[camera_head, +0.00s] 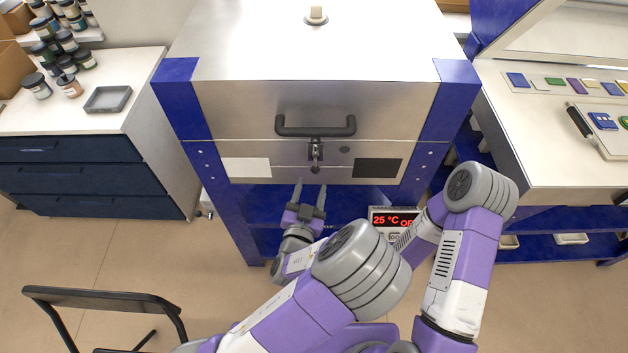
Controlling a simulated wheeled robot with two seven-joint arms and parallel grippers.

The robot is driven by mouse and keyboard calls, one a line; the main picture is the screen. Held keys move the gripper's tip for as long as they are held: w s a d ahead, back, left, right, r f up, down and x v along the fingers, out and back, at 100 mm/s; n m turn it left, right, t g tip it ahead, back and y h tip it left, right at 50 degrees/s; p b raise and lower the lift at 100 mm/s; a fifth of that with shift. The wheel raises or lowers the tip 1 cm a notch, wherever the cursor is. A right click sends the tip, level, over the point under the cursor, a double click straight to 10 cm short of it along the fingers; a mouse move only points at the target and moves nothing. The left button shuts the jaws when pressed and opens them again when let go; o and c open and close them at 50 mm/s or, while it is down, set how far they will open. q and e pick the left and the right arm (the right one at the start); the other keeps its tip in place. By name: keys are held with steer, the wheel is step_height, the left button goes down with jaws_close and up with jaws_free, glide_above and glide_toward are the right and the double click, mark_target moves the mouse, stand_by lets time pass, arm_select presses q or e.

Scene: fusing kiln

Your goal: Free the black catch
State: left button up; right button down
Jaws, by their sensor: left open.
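The black catch (315,152) sits on the front of the steel kiln (235,105), at the seam just below the black bar handle (315,127). A small dark knob shows at its lower end. My left gripper (311,196) is below the catch and apart from it, in front of the kiln's lower edge. Its two fingers point up toward the catch and stand apart with nothing between them. My right arm folds in from the right, and its gripper is not visible.
A controller with a red display (393,219) reads 25 °C below the kiln, partly behind my arm. A cabinet with jars (90,110) stands at left, a worktable with glass pieces (540,130) at right. A black chair (105,298) stands at lower left.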

mark_target(315, 173)
arm_select(q)
steer(key=w, duration=0.1)
steer(key=w+b, duration=0.1)
steer(key=w, duration=0.2)
steer(key=shift+w+d+b, duration=0.1)
steer(key=shift+d+b, duration=0.25)
steer(key=shift+b, duration=0.05)
steer(key=shift+w+d, duration=0.1)
steer(key=shift+w, duration=0.5)
steer(key=shift+c, duration=0.4)
jaws_close()
